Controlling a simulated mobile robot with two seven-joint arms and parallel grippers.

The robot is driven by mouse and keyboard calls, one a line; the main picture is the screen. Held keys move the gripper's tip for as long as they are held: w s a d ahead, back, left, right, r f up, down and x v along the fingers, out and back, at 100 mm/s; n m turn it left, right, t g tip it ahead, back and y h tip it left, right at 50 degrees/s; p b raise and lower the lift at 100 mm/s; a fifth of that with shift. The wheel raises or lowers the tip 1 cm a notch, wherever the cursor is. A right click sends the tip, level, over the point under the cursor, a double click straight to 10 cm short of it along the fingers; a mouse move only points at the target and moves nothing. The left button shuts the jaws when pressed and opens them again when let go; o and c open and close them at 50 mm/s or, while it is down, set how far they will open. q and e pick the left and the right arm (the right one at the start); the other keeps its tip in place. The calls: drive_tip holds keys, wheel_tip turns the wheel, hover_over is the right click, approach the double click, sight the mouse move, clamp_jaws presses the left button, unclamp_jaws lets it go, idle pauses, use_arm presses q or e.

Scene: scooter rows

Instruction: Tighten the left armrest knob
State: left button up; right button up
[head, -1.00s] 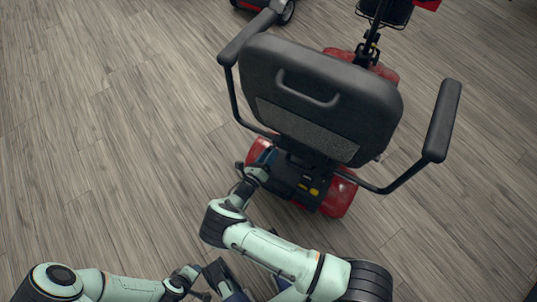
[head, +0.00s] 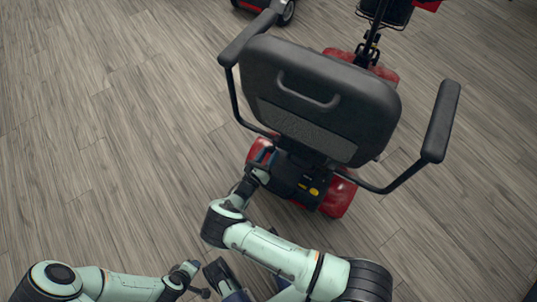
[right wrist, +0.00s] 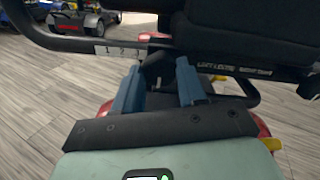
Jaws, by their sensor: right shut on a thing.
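The red and black scooter's seat (head: 330,95) is seen from behind. Its left armrest (head: 243,42) stands on a bent black tube. In the right wrist view that tube (right wrist: 70,42) runs under the seat, with a scale strip of numbers. My right gripper (head: 265,160) is low behind the seat, below the left armrest tube. In the right wrist view its blue fingers (right wrist: 157,75) are shut on a dark part, the armrest knob (right wrist: 157,63), mostly hidden between them. My left gripper (head: 190,276) is low at the bottom left, away from the scooter; its jaws are unclear.
The scooter's red rear body (head: 338,195) is just right of my right gripper. The right armrest (head: 441,120) sticks out to the right. Another scooter (head: 275,8) stands at the top. Blue and other vehicles (right wrist: 80,15) show behind. The wooden floor at left is clear.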

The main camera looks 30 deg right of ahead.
drive_tip(key=o, duration=1.1)
drive_tip(key=shift+c, duration=0.2)
use_arm(q)
drive_tip(key=shift+w+d+r+p, duration=0.1)
drive_tip(key=shift+d+r+p, duration=0.15)
drive_tip(key=shift+r, duration=0.2)
drive_tip(key=shift+d+r+p, duration=0.1)
drive_tip(key=shift+r+p, duration=0.25)
drive_tip(key=shift+r, duration=0.1)
use_arm(e)
drive_tip(key=v, duration=1.3)
drive_tip(key=shift+a, duration=0.2)
drive_tip(key=shift+r, duration=0.15)
